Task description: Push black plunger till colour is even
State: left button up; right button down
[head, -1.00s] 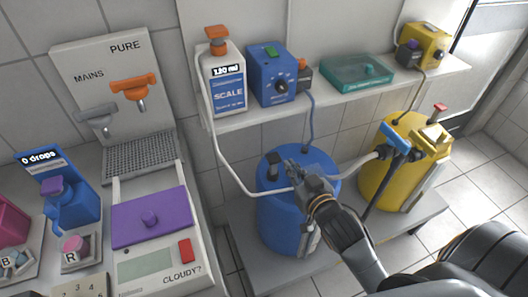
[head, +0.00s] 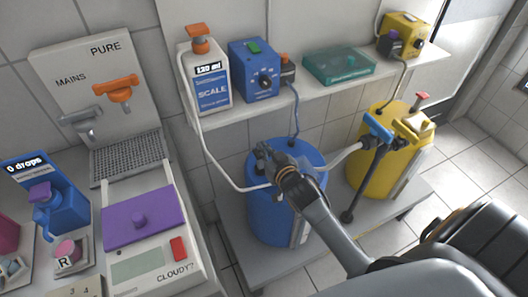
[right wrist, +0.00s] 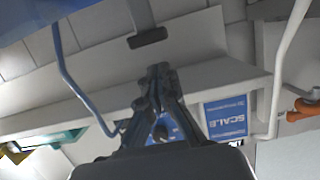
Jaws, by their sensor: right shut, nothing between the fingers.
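The blue tank (head: 262,218) stands on the low platform under the shelf. A dark upright piece (head: 262,150) at the left of its top looks like the black plunger, partly merged with my fingers in the head view. My right gripper (head: 270,157) is shut and empty over the tank top, right beside that piece. In the right wrist view, a black bar on a pale stem (right wrist: 148,39) lies just beyond my shut fingertips (right wrist: 158,70). I cannot tell whether they touch. The tank's contents and their colour are hidden. My left gripper is out of view.
A white hose (head: 222,170) curves in front of the tank; a blue hose (head: 294,110) drops behind. A yellow tank (head: 385,165) with a blue-handled valve (head: 378,127) stands right. The shelf (head: 330,90) above carries the scale bottle (head: 208,90) and a blue box (head: 255,72).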

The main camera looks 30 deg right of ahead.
aim_at(264, 178)
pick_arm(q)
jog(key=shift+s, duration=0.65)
pick_arm(e)
notch_tip(264, 178, down, 2)
jog(key=shift+s, duration=0.1)
